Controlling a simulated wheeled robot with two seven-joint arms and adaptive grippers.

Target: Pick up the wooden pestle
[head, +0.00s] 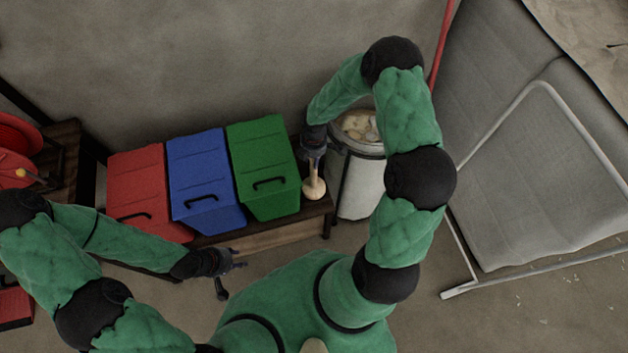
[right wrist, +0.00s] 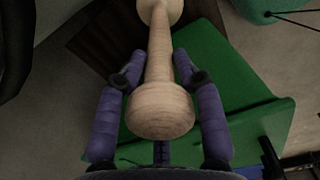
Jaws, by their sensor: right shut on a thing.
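The wooden pestle (head: 314,186) is pale and has a rounded knob at each end. In the head view it stands near the right end of the wooden bench, beside the green bin. My right gripper (head: 314,160) is at its upper part. In the right wrist view the pestle (right wrist: 160,72) lies between the two purple fingers of my right gripper (right wrist: 153,75), which are shut on its shaft just beyond the near knob. Whether its far end touches the bench is hard to tell. My left gripper (head: 232,272) is open and empty, in front of the bench.
Red (head: 148,187), blue (head: 204,174) and green (head: 262,160) lidded bins stand in a row on the wooden bench (head: 255,236). A white container (head: 357,188) with pale contents stands right of the bench. A grey panel with a metal frame (head: 545,170) is at the right.

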